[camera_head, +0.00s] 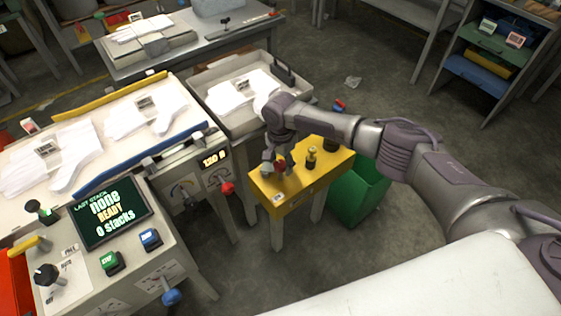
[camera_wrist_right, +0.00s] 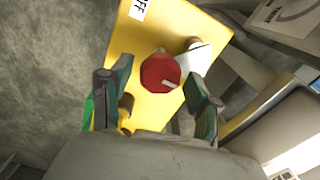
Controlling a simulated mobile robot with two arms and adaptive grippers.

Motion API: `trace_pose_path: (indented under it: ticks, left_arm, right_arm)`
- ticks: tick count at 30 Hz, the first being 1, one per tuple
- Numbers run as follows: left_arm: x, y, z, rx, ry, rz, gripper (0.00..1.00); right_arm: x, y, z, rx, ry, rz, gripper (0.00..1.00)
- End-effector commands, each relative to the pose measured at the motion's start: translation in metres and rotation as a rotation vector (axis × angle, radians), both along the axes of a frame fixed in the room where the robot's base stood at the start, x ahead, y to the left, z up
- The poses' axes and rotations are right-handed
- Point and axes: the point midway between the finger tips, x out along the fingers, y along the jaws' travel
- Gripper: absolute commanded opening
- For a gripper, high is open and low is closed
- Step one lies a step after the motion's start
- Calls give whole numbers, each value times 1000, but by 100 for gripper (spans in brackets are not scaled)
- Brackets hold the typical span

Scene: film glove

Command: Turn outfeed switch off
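A yellow box (camera_head: 300,187) on legs stands right of the machine in the head view. A red knob with a white pointer mark sits on its top; it shows in the head view (camera_head: 281,162) and in the wrist view (camera_wrist_right: 160,74). A label reading "OFF" (camera_wrist_right: 138,9) is on the box's yellow top. My right gripper (camera_head: 273,164) is over the box at the red knob. In the wrist view its two fingers are spread on either side of the knob, with gaps visible. Whether they touch it lower down, I cannot tell. My left gripper is out of view.
A brass-coloured post (camera_head: 311,157) stands on the yellow box right of the gripper. A green bin (camera_head: 358,195) is beside the box. A grey tray (camera_head: 213,107) with white gloves is behind. A control panel with a screen (camera_head: 112,213) is at lower left.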

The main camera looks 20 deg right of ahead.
Motion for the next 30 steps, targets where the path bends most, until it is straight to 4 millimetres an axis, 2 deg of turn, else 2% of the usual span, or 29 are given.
trace_pose_path:
  ticks: [1,8,9,14,20,25,30]
  left_arm:
    - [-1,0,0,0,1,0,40]
    - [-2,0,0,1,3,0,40]
    - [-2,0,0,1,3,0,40]
    - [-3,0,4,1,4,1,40]
    - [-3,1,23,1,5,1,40]
    - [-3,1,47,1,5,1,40]
    - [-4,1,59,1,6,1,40]
  right_arm:
    - [0,0,0,0,0,0,48]
    - [0,0,0,0,0,0,10]
    - [0,0,0,0,0,0,8]
    - [0,0,1,2,1,11,8]
    - [-1,2,5,4,2,75,8]
    - [-2,2,6,6,6,189,8]
    - [-2,2,3,4,5,342,8]
